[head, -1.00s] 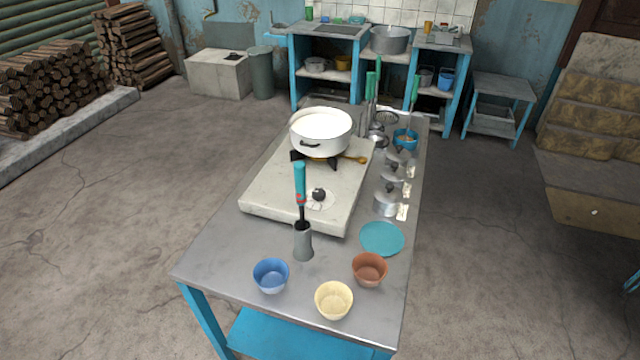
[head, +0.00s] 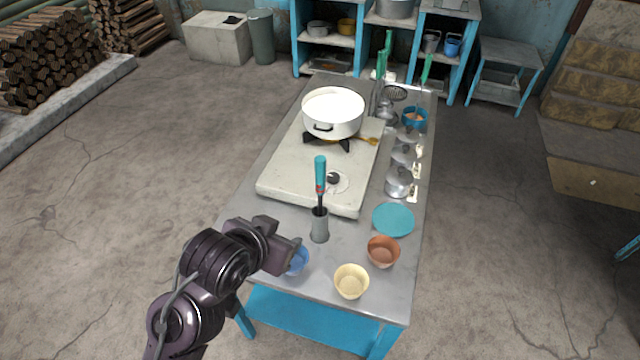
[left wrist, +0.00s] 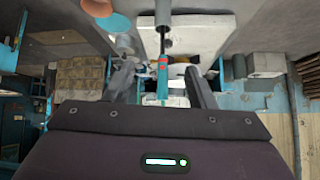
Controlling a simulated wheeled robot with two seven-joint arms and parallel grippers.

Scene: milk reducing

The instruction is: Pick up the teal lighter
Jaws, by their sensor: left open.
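The teal lighter (head: 320,173) stands upright, handle up, its dark stem in a grey cylindrical holder (head: 319,226) on the metal table. My left gripper (head: 292,248) is to the left of and nearer than the holder, beside the blue bowl, which it partly hides. Its fingertips are hard to make out in the head view. In the left wrist view the left gripper (left wrist: 162,84) is open, and the lighter (left wrist: 162,68) shows upside down in line with the gap between the fingers. The lighter is not gripped. My right gripper is not in view.
The blue bowl (head: 298,261), yellow bowl (head: 351,282), brown bowl (head: 383,252) and teal plate (head: 393,219) are near the table's front. Behind the holder is a pale stove slab (head: 290,184) with a white pot (head: 334,113). Lidded metal pots (head: 398,182) line the right side.

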